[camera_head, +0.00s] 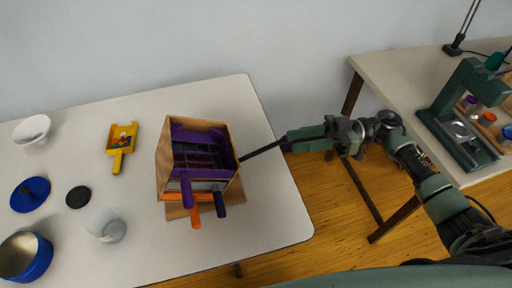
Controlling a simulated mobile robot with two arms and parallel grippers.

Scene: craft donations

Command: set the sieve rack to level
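The sieve rack (165,162) is an open wooden box on the left table, with a purple grid-like inside. Purple (187,192), orange (195,215) and dark blue (220,204) handles stick out of its near side. Its body looks tilted over a flat wooden base (236,199); the exact angle is hard to tell. My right gripper (241,159) reaches in from the right. Its thin dark fingers show as one bar, look shut, and their tip is at the rack's right wall. Whether it touches is unclear. My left gripper is not in view.
Left of the rack are a yellow scoop (120,146), white bowl (32,129), blue lid (30,194), black disc (78,197), clear cup (112,231) and blue tin (25,257). A green press (461,125) stands on the right table. The left table's right end is clear.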

